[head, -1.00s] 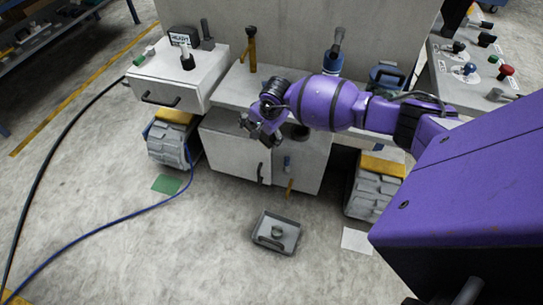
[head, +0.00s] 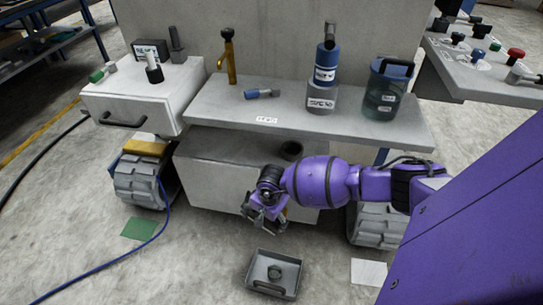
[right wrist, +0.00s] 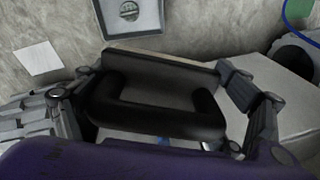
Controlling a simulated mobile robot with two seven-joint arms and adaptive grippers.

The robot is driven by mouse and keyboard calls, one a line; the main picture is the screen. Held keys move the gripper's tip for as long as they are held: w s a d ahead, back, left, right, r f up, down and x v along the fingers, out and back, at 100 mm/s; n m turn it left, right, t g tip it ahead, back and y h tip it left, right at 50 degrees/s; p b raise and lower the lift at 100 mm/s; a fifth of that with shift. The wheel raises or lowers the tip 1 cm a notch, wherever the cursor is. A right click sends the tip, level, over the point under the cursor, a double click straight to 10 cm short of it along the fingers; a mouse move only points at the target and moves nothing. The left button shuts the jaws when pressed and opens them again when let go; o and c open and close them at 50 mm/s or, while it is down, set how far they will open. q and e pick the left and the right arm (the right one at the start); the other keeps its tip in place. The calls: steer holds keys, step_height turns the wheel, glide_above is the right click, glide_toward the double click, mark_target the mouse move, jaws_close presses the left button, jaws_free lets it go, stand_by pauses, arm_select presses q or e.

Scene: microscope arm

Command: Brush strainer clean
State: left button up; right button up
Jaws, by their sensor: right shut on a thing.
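My right gripper (head: 266,212) is at the front of the low pale cabinet (head: 215,185) under the shelf. In the right wrist view its fingers are closed around a black U-shaped handle (right wrist: 150,130). A small round ring-like part (head: 275,272), perhaps the strainer, lies in a grey tray (head: 262,291) on the floor. The tray also shows at the top of the right wrist view (right wrist: 146,28). A small blue-and-grey tool (head: 262,93), perhaps a brush, lies on the shelf (head: 225,108). My left gripper is out of view.
A white drawer box (head: 145,100) is at left. A blue cable (head: 112,262) crosses the floor. Open floor surrounds the tray.

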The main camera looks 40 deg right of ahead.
steer(key=shift+g, duration=0.9)
steer(key=shift+s+f+b, duration=0.9)
steer(key=shift+f+b, duration=1.7)
steer(key=shift+f, duration=1.65)
steer(key=shift+s+f+b, duration=0.9)
steer(key=shift+f+b, duration=1.65)
steer(key=shift+f, duration=1.75)
steer(key=shift+s+f+b, duration=0.9)
steer(key=shift+f+b, duration=1.7)
steer(key=shift+f, duration=1.65)
step_height(320, 180, down, 4)
steer(key=shift+r+b, duration=0.2)
steer(key=shift+b, duration=1.05)
steer(key=shift+f+b, duration=0.35)
steer(key=shift+f, duration=0.15)
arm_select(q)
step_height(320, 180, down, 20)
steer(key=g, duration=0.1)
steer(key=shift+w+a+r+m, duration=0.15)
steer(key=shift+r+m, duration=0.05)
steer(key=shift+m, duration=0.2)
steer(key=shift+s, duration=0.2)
